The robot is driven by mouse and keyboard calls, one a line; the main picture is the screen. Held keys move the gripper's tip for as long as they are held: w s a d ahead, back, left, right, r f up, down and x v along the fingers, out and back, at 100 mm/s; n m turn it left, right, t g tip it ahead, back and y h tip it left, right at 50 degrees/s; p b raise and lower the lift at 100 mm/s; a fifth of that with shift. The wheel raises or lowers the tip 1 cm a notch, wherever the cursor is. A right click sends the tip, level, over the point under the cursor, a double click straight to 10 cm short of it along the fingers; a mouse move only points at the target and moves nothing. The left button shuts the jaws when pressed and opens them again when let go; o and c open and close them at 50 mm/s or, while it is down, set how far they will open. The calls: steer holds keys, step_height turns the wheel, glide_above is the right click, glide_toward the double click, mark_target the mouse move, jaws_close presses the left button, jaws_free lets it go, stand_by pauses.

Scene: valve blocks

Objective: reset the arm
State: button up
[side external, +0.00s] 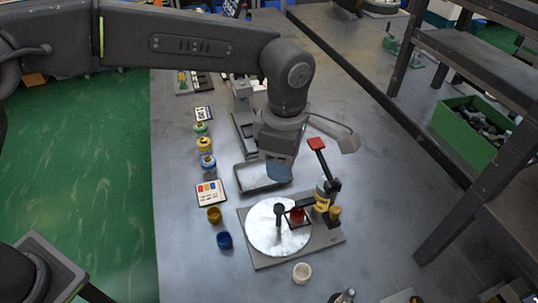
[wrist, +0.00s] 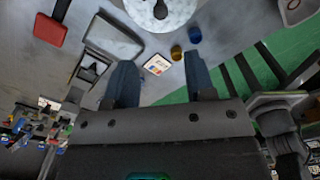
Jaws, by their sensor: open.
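My gripper (wrist: 160,84) shows in the wrist view as two dark blue-grey fingers spread wide apart, with nothing between them. In the side external view, my gripper (side external: 279,172) hangs above the grey metal table (side external: 385,170), over the tray and behind the round white plate (side external: 272,228). The fingers overlap there and only one shows clearly. The plate sits on a grey base (side external: 330,240) with a dark knob at its middle.
A shallow grey tray (side external: 262,186) lies below my gripper. A card with coloured squares (side external: 211,192), a brown cup (side external: 214,215), a blue cup (side external: 224,240) and several small jars line the left side. A white cup (side external: 302,272) stands in front. Dark shelving (side external: 470,205) borders the right.

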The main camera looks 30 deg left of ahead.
steer(key=s+a+r+m+t, duration=0.1)
steer(key=s+a+r+m, duration=0.3)
steer(key=a, duration=0.5)
steer(key=s+a+r+m+t, duration=0.2)
steer(key=a+r+m, duration=0.4)
steer(key=a, duration=0.4)
steer(key=s+a+f+m+t, duration=0.2)
steer(key=s+a+m, duration=0.7)
steer(key=s, duration=0.4)
steer(key=shift+a+f+m+t, duration=0.25)
steer(key=shift+a+m+t, duration=0.05)
steer(key=shift+a, duration=0.25)
